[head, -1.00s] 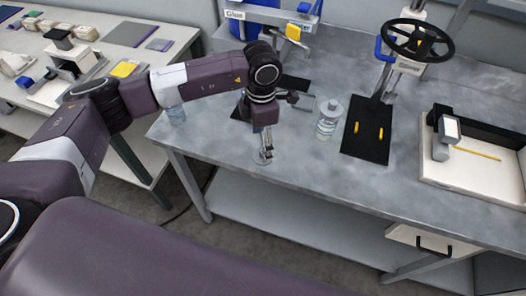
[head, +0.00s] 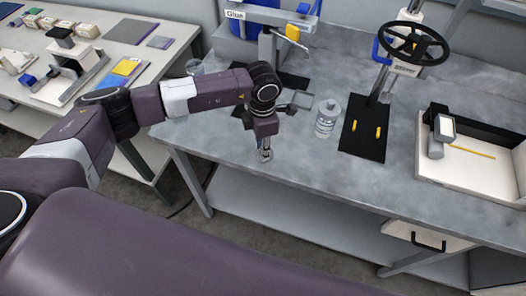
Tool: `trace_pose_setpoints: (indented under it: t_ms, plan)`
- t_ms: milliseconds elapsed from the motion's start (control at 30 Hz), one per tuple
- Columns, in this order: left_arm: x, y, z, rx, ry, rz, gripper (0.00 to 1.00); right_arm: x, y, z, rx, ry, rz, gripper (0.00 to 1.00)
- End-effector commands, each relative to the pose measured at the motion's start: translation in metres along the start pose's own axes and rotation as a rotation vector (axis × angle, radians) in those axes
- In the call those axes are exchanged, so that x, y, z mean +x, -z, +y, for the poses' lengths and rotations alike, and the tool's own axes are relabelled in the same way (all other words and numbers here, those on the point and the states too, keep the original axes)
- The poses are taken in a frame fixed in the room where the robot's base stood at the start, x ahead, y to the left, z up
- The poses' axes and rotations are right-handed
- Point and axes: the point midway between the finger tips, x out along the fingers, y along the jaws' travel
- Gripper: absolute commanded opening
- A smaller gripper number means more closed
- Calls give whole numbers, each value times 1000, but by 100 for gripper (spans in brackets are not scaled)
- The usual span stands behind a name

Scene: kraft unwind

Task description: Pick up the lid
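The lid (head: 265,157) looks like a small grey disc near the front edge of the grey workbench, mostly hidden by my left gripper. My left gripper (head: 266,151) points down at it from above. The fingertips look close together and at or very near the lid, but they are too small to tell whether they grip it. A clear jar (head: 326,121) stands upright to the right of the gripper. The rim of another clear jar (head: 195,66) shows behind my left arm, its body hidden by the arm. My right gripper is not in view.
A black mat (head: 364,141) with two yellow pieces lies under a handwheel press (head: 419,42). A white tray (head: 470,176) is at the right. A blue-and-white glue stand (head: 268,17) is at the back. The bench front between the gripper and the tray is clear.

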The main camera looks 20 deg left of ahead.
Motion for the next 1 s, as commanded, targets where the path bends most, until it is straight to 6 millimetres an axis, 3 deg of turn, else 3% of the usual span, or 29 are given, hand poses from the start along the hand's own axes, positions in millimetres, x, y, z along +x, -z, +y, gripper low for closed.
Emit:
trace_pose_setpoints:
  t_ms: [167,467,667,867,1000]
  plan:
    - [2,1,0,-1,1,3,3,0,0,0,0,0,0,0]
    - [1,1,0,-1,1,3,3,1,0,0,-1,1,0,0]
    - [-10,0,0,-1,0,0,3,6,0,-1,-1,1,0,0]
    - [-45,-1,2,0,-4,-3,3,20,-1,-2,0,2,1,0]
    - [-85,-1,1,2,-6,-4,3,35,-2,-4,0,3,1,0]
